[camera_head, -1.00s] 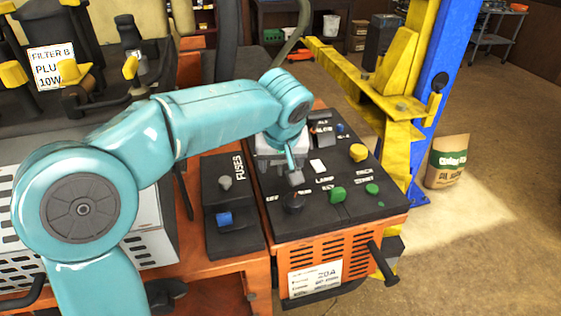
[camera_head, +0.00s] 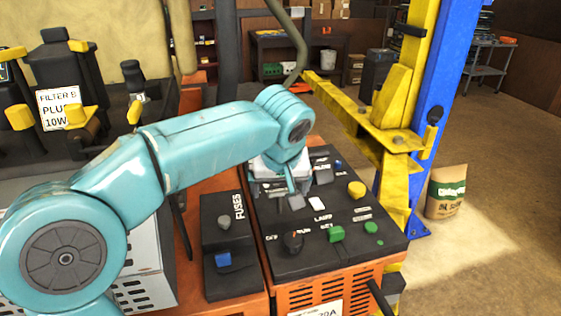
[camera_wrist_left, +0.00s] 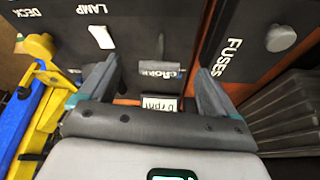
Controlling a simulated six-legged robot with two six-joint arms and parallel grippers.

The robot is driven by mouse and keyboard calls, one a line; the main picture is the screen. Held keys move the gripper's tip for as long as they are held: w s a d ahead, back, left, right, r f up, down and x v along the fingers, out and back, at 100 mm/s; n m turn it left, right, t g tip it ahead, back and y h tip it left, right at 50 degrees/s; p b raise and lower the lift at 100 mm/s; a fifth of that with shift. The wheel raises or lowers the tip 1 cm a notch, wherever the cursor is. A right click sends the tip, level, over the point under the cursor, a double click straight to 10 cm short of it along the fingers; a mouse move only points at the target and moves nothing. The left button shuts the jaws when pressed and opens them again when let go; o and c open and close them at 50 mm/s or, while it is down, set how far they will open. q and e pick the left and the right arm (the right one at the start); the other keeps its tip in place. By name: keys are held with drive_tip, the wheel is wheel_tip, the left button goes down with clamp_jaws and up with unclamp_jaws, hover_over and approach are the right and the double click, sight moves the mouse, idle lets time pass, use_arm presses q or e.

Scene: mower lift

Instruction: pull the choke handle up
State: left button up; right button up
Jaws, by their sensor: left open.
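The choke handle looks like a small grey piece (camera_head: 296,201) on the black control panel (camera_head: 285,262), left of the white lamp switch (camera_head: 320,204). In the left wrist view the dark grey choke handle (camera_wrist_left: 160,46) stands by its CHOKE label, roughly midway between my fingers and beyond their tips. My left gripper (camera_head: 279,183) is over the panel, pointing down, close to the handle. In the wrist view its two fingers (camera_wrist_left: 157,70) are apart with nothing held between them. Whether a finger touches the handle cannot be told. My right gripper is not seen.
A black knob (camera_head: 293,242), a green switch (camera_head: 335,234) and a yellow knob (camera_head: 356,188) stand on the same panel. The fuse box (camera_head: 232,279) is to the left. A yellow lift arm (camera_head: 385,150) and a blue post (camera_head: 440,90) rise behind at the right.

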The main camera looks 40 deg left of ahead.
use_arm(q)
drive_tip(key=p+v, duration=0.1)
drive_tip(key=v, duration=1.2)
drive_tip(key=shift+r, duration=0.3)
drive_tip(key=shift+s, duration=0.1)
